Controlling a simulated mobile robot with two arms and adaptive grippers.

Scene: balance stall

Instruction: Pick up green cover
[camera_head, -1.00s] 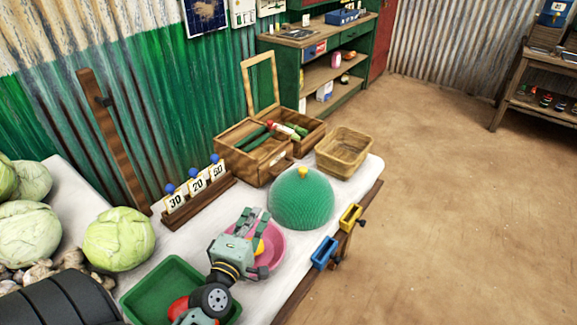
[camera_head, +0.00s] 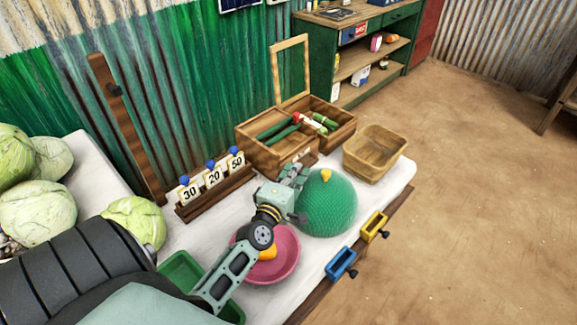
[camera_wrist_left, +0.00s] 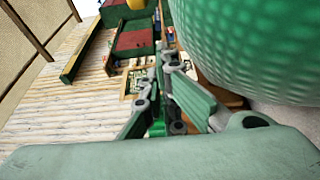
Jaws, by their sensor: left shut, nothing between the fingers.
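The green cover (camera_head: 329,208) is a mesh dome with a small yellow knob (camera_head: 326,175) on top. It stands on the white table, right of the pink bowl. My left gripper (camera_head: 297,172) is just left of the dome, its fingers near the dome's upper left side. It is shut and holds nothing. In the left wrist view the cover (camera_wrist_left: 265,50) fills the upper right, very close beside the fingers (camera_wrist_left: 172,100). I cannot tell whether they touch it. My right gripper is not in view.
A pink bowl (camera_head: 285,268) with something yellow in it sits below my left arm. A wooden box (camera_head: 262,155) with an open lid stands behind the cover, and a basket (camera_head: 372,160) to its right. Blue (camera_head: 340,264) and yellow (camera_head: 374,226) holders hang at the table's edge. Number cards (camera_head: 213,178) stand left.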

